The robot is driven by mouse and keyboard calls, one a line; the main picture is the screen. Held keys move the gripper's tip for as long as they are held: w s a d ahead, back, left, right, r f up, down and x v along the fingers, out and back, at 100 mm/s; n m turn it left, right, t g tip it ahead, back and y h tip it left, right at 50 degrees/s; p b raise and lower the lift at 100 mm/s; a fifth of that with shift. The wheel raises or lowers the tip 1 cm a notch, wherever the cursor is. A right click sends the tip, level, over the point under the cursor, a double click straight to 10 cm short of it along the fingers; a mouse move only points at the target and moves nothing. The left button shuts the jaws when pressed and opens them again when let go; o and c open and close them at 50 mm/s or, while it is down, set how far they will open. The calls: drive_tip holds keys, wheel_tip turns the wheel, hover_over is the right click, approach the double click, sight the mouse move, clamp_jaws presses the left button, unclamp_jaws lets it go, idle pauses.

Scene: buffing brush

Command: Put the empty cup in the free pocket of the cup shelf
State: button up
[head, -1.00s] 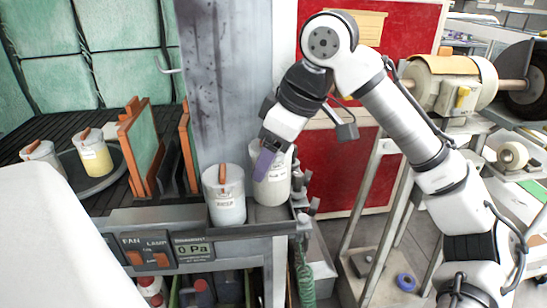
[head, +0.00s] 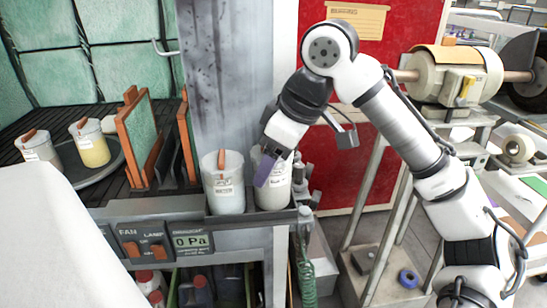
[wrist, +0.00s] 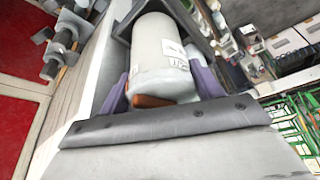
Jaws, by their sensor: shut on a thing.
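A pale cup with a white label (head: 277,190) stands at the right end of the cup shelf (head: 240,222), beside another pale labelled cup (head: 226,190). My gripper (head: 266,168) comes from the upper right, its purple fingers shut on the right cup. In the wrist view the held cup (wrist: 160,55) lies between both fingers, with a brown piece at its near end. The left cup has a brown strip inside it. Whether the held cup is empty, and whether it rests on the shelf floor, I cannot tell.
Two more cups, one whitish (head: 38,148) and one yellow (head: 90,146), stand in the booth at left. Orange-framed panels (head: 138,140) stand behind the shelf, next to a grey column (head: 215,80). Valves (head: 302,190) sit right of the shelf. A buffing motor (head: 455,75) is at right.

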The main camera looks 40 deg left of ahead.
drive_tip(key=shift+d+f, duration=0.15)
drive_tip(key=shift+f, duration=0.2)
idle(0.3)
drive_tip(key=o, duration=1.2)
drive_tip(key=shift+c, duration=0.2)
drive_tip(key=shift+r, duration=0.1)
drive_tip(key=v, duration=1.3)
drive_tip(key=shift+d+r, duration=0.2)
drive_tip(key=shift+r, duration=0.1)
